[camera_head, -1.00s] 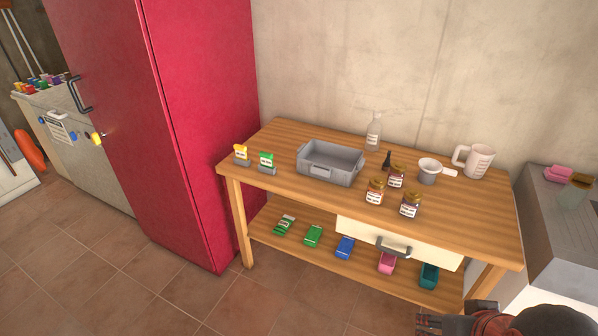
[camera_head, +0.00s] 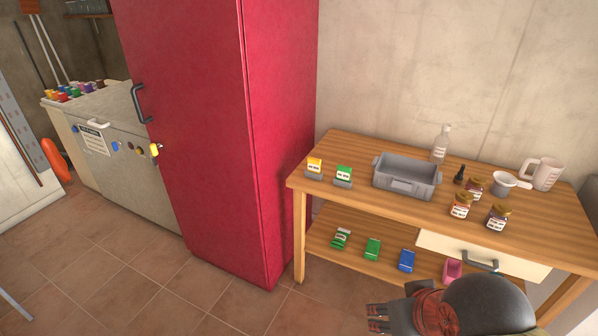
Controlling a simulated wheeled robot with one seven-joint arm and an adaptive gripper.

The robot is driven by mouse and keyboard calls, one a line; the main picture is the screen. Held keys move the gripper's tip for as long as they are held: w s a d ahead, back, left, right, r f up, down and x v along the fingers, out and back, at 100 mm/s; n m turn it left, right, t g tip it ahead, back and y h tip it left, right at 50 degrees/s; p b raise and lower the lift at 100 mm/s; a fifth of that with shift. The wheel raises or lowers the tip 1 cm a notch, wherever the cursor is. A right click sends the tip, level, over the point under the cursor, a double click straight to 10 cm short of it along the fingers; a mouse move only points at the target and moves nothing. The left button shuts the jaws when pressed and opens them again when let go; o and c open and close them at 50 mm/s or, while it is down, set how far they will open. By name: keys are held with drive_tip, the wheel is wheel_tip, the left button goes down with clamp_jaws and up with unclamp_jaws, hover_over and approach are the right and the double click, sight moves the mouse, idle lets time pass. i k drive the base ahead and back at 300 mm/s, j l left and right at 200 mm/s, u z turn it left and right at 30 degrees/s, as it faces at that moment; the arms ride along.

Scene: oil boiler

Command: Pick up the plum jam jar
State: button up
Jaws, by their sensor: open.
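One amber jar (camera_head: 460,206) is at the front left. A darker jar (camera_head: 498,218) is at the front right, and another jar (camera_head: 475,188) is just behind. The labels are too small to read, so I cannot tell which is plum. My gripper (camera_head: 374,318) is at the bottom of the view, open and empty, pointing left. It is in front of the bench, well apart from the jars.
A grey bin (camera_head: 406,181), a clear bottle (camera_head: 441,145), a white measuring jug (camera_head: 542,174) and a small strainer (camera_head: 505,185) share the benchtop. Coloured boxes sit on the lower shelf. A tall red cabinet (camera_head: 215,130) stands left of the bench. The tiled floor (camera_head: 150,270) is open in front.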

sight(496, 219)
drive_tip(key=z, duration=1.3)
